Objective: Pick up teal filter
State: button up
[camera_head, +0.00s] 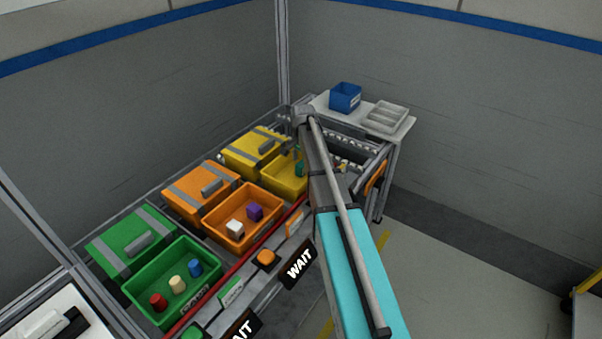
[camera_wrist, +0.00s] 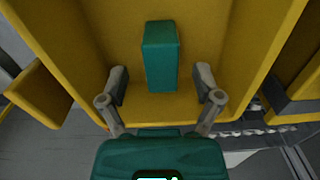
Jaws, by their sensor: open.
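The teal filter (camera_wrist: 160,58) is a small upright block standing in the yellow bin (camera_wrist: 225,50). In the wrist view my gripper (camera_wrist: 161,84) is open, with one finger to each side of the filter's lower part and a gap on both sides. I cannot tell how deep the fingertips reach. In the head view the filter (camera_head: 300,169) shows as a small teal patch in the yellow bin (camera_head: 276,183), partly hidden by my arm. My gripper is mostly hidden behind my arm there.
Left of the yellow bin stand an orange bin (camera_head: 212,225) with white and purple pieces and a green bin (camera_head: 140,303) with red, cream and blue pieces. Lidded boxes stand behind them. A blue box (camera_head: 345,97) and a grey tray (camera_head: 387,117) rest on the white table at the back.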

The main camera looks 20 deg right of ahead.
jog(key=shift+f+b, duration=0.95)
jog(key=shift+f, duration=0.25)
jog(key=c, duration=1.1)
jog(key=shift+c, duration=0.2)
jog(key=shift+r, duration=0.25)
jog(key=shift+r+p, duration=0.75)
jog(key=shift+p, duration=0.25)
jog(key=s+d+r+p, duration=0.2)
jog(key=s+r+p, duration=0.9)
jog(key=s, duration=0.2)
jog(key=shift+s+d, duration=0.2)
jog(key=shift+s, duration=0.2)
